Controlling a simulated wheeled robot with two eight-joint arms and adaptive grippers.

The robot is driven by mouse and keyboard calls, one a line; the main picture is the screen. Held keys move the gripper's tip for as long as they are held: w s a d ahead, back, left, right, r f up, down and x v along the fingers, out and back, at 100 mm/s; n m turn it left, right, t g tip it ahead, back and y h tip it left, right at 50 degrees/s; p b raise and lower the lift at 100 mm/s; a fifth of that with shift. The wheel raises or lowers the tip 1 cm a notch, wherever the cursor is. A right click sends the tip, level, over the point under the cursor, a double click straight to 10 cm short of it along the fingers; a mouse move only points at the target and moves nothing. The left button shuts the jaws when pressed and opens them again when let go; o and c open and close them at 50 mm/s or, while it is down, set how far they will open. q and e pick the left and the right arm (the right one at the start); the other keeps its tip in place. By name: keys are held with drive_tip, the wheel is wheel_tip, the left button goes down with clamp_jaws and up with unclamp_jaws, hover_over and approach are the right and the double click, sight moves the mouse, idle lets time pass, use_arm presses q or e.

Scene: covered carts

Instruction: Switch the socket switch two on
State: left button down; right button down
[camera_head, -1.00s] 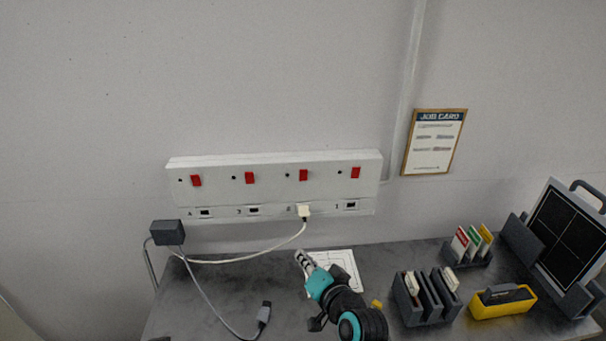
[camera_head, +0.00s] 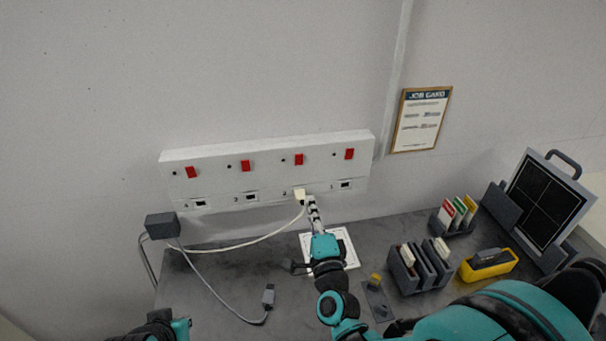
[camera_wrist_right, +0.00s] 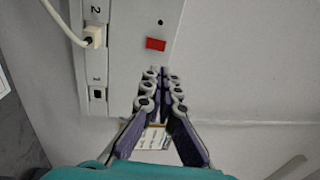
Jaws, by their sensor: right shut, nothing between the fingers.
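A white socket panel (camera_head: 270,150) on the wall has a row of red switches above numbered sockets. Switch two (camera_head: 298,159) is the red rocker above socket 2, which holds a white plug (camera_head: 299,196). I cannot tell whether the rocker is on or off. My right gripper (camera_head: 311,200) is shut and empty, its tips just right of the plug and below the switch. In the right wrist view its tips (camera_wrist_right: 158,73) appear just below the red switch (camera_wrist_right: 155,44); contact is not shown. Part of my left arm shows at the bottom left; its fingers are not clear.
A grey desk (camera_head: 220,285) stands below the panel. A white cable (camera_head: 245,243) hangs from the plug, and a dark adapter (camera_head: 162,226) is at left. Card holders (camera_head: 418,266), a yellow tray (camera_head: 488,265) and a dark panel (camera_head: 548,203) stand at right.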

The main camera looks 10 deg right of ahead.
sight(298, 157)
drive_tip(key=w, duration=0.4)
drive_tip(key=w+r, duration=0.1)
drive_tip(key=w, duration=0.4)
drive_tip(key=w+r, duration=0.1)
drive_tip(key=w, duration=0.3)
drive_tip(key=shift+w, duration=0.15)
use_arm(q)
drive_tip(key=shift+f, duration=0.25)
use_arm(e)
drive_tip(key=shift+w, duration=0.2)
drive_tip(key=shift+w+r, duration=0.25)
drive_tip(key=shift+r, duration=0.05)
